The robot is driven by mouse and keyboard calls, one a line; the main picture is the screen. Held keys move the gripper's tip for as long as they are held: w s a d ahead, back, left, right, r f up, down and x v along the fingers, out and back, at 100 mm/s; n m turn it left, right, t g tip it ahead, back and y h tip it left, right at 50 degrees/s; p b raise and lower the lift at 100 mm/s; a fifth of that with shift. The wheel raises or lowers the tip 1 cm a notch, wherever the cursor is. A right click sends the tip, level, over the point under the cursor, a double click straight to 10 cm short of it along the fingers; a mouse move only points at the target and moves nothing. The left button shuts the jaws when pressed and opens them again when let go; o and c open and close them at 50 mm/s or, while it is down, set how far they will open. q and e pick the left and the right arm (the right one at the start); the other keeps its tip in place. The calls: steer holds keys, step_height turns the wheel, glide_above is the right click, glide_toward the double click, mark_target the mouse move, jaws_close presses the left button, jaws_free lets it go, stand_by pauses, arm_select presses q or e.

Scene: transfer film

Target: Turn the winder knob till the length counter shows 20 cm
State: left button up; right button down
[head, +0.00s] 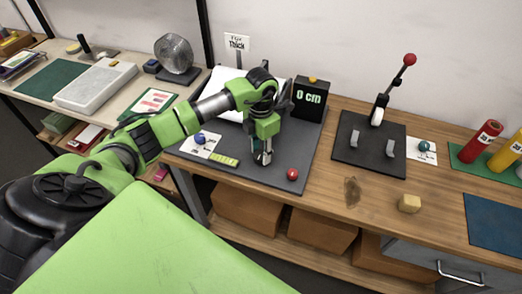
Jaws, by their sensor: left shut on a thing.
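The length counter (308,97) is a dark box at the back of the dark grey mat (240,172). Its green digits read 0 cm, and a yellow button sits on top. My left gripper (262,157) points down over the middle of the mat, in front of the counter. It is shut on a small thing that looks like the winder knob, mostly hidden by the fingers. My arm also covers part of the white sheet (222,84) behind it. My right gripper is out of view.
A red ball (292,174) lies just right of my gripper. A blue knob on a white card (199,142) and a yellow-green strip (223,159) are to the left. A red-tipped lever (393,90) stands on a dark plate at right. The wooden top between is mostly clear.

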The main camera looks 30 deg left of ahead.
arm_select(q)
steer(key=shift+n, duration=0.3)
steer(key=n+b, duration=0.2)
steer(key=n, duration=0.2)
steer(key=shift+a+n, duration=0.1)
steer(key=shift+n, duration=0.3)
steer(key=n+b, duration=0.1)
steer(key=n, duration=0.5)
steer(key=n+b, duration=0.1)
steer(key=n, duration=0.3)
steer(key=shift+a+n, duration=0.1)
steer(key=shift+n, duration=0.3)
steer(key=shift+r+n, duration=0.1)
steer(key=shift+n, duration=1.8)
steer(key=o, duration=1.1)
